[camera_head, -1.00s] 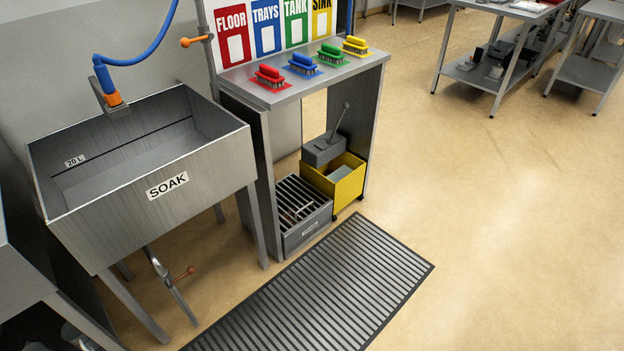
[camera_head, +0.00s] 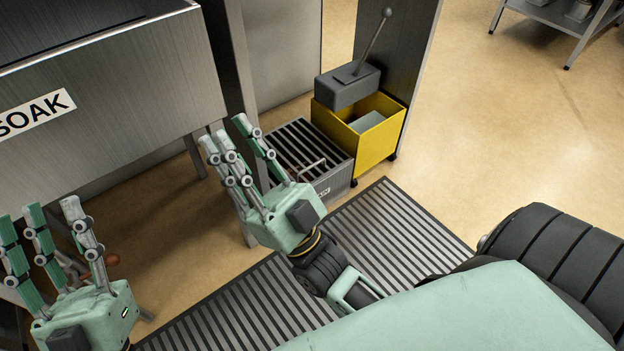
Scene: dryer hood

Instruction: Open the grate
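The grate (camera_head: 303,138) is a dark slatted lid on a low grey box (camera_head: 332,180), with a thin metal handle (camera_head: 312,166) near its front edge. My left gripper (camera_head: 40,217) is open and empty at the lower left, below the soak sink and well away from the grate.
A yellow mop bucket (camera_head: 376,146) with a grey lever wringer (camera_head: 348,88) stands right of the box. The steel SOAK sink (camera_head: 130,85) is at upper left. A slatted floor mat (camera_head: 400,226) lies in front. Open floor (camera_head: 500,130) extends to the right.

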